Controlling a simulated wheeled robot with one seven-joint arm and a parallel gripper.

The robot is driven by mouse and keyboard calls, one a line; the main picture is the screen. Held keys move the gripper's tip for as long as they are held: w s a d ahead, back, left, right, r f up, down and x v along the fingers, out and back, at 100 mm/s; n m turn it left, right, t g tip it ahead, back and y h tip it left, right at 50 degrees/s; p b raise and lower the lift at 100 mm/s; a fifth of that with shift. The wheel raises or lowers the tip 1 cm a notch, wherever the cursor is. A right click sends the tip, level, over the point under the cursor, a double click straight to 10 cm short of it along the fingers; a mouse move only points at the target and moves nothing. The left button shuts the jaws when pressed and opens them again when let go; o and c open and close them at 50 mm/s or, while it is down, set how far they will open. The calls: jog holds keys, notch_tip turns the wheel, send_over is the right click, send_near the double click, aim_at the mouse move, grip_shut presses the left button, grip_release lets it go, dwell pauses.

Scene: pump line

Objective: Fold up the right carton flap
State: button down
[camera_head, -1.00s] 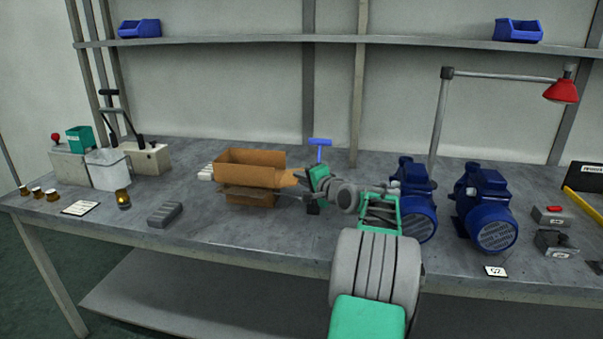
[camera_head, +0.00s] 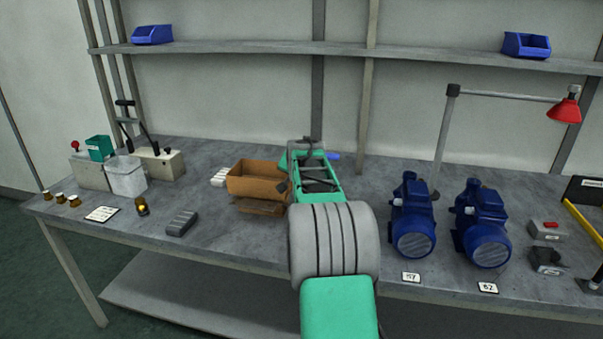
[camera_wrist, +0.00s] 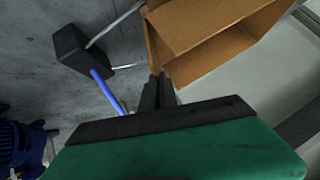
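The open brown carton (camera_head: 256,184) stands on the bench left of my arm. Its front flap (camera_head: 258,207) hangs outward and down. My arm hides the carton's right end and right flap in the head view. In the wrist view the carton (camera_wrist: 205,30) is at the upper right, and a narrow brown panel (camera_wrist: 153,45) along its near side runs down to my fingertips. I cannot tell whether this panel is the right flap or the wall. My gripper (camera_wrist: 158,82) has its dark fingers together, at the carton's lower corner. Contact is unclear.
A blue-handled tool (camera_wrist: 105,88) with a black block (camera_wrist: 80,48) is beside my gripper. White rolls (camera_head: 219,177) lie left of the carton. Two blue pumps (camera_head: 412,215) (camera_head: 482,222) stand to the right. A grey ribbed block (camera_head: 182,223) lies front left.

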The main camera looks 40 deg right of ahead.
jog(key=shift+w+a+r+n+g+h+p, duration=0.35)
jog(key=shift+w+a+n+g+h+p, duration=0.35)
jog(key=shift+p, duration=0.45)
jog(key=shift+w+a+f+g+h+p, duration=0.1)
jog(key=shift+w+g+h+p, duration=0.2)
jog(key=shift+g+p, duration=0.45)
jog(key=c, duration=1.9)
grip_release()
jog(key=shift+f, duration=0.1)
jog(key=v, duration=0.7)
jog(key=shift+s+a+r, duration=0.2)
jog(key=shift+s+r, duration=0.05)
jog(key=shift+r, duration=0.05)
